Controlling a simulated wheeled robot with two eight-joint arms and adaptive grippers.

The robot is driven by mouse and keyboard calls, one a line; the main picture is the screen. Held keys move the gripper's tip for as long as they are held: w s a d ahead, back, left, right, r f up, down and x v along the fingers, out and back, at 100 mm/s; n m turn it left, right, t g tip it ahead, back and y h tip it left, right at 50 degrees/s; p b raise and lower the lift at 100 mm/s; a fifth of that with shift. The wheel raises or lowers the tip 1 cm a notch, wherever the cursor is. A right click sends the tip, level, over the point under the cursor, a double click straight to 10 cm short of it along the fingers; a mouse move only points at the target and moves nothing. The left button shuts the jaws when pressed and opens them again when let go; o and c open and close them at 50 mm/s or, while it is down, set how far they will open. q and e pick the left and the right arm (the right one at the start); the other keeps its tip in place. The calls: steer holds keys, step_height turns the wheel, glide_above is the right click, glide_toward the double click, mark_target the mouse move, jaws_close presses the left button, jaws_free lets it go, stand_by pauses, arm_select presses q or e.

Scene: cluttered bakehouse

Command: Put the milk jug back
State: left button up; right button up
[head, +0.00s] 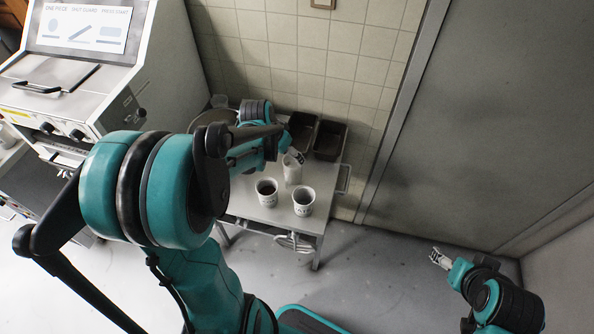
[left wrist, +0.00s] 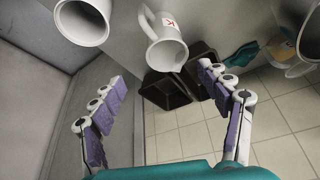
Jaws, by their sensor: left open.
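The milk jug appears to be the white handled vessel with a red mark (left wrist: 166,52) in the left wrist view. In the head view the white jug (head: 292,174) stands on the small table (head: 240,205), behind two cups. My left gripper (head: 293,157) is right at it in the head view, partly covering its top. In the left wrist view the open fingers (left wrist: 162,75) are spread to either side, with the jug beyond their tips and nothing held. My right gripper (head: 438,257) hangs over the floor at the right, too small to judge its jaws.
Two white cups (head: 266,192) (head: 303,201) stand close in front of the jug. Dark tins (head: 329,139) sit at the table's back by the tiled wall. A large machine (head: 90,75) stands at the left. The floor right of the table is clear.

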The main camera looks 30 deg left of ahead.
arm_select(q)
steer(key=s+d+r+t, duration=0.1)
steer(key=s+d+r, duration=0.3)
steer(key=s+d, duration=0.3)
steer(key=s+d+r+n+t, duration=0.1)
steer(key=s+d+r, duration=0.3)
steer(key=s+d, duration=0.3)
steer(key=shift+s+d+n+t+y, duration=0.15)
steer(key=shift+d+n+t+y, duration=0.15)
steer(key=shift+d, duration=0.15)
